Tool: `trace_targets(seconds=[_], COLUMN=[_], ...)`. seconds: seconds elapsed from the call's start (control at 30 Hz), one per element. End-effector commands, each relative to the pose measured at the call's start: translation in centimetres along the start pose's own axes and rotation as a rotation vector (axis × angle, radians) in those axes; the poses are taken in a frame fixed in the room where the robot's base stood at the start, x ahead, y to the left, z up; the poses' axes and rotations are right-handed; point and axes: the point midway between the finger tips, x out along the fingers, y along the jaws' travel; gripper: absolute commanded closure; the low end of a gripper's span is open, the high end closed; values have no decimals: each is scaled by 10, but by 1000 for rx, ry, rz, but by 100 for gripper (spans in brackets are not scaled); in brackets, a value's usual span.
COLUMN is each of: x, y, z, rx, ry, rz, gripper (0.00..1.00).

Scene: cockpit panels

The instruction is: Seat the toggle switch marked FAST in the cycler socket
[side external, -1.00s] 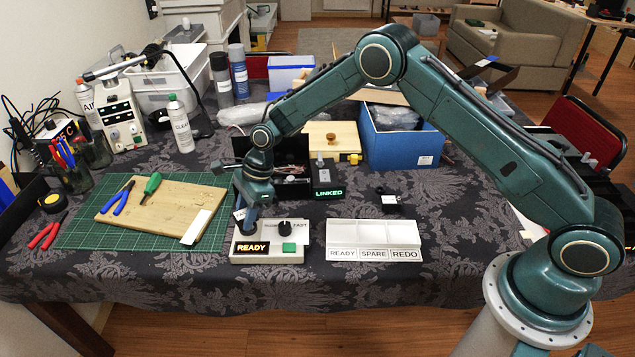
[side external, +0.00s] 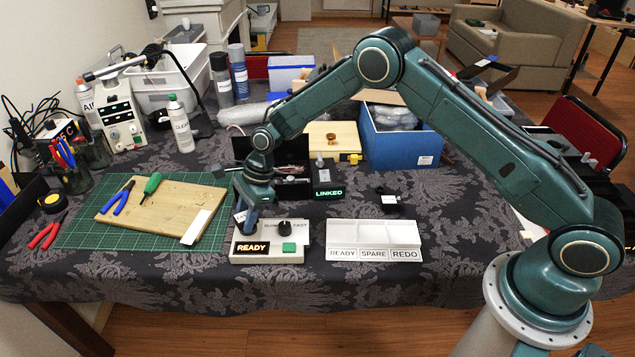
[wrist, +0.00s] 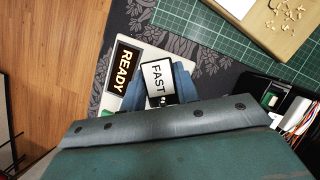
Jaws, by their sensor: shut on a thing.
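The toggle switch marked FAST (wrist: 157,80) is between my gripper's blue fingers in the wrist view, its white label facing the camera. My gripper (side external: 245,231) is shut on it, pointing down at the left rear part of the white cycler box (side external: 270,257). The cycler has a lit READY display (side external: 251,247), a black knob (side external: 285,227) and a green button (side external: 289,247). The READY display also shows in the wrist view (wrist: 124,68), beside the switch. The socket and the switch's lower end are hidden, so I cannot tell whether the switch is seated.
A white tray (side external: 374,232) labelled READY, SPARE and REDO lies right of the cycler. A black box lit LINKED (side external: 328,191) stands behind. A small black part (side external: 389,200) lies behind the tray. A wooden board (side external: 160,212) with pliers lies on the green mat (side external: 82,228) at left.

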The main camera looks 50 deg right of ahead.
Motion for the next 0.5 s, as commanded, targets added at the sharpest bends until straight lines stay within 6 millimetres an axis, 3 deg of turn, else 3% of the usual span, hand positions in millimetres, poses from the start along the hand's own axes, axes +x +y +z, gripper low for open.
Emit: trace_targets(seconds=[0.43,0.47,0.5], x=[3,4,3], y=[0,0,0], z=[-1,-1,-1], rx=[0,0,0], ry=[0,0,0], rz=[-1,-1,-1], gripper=[94,68,60])
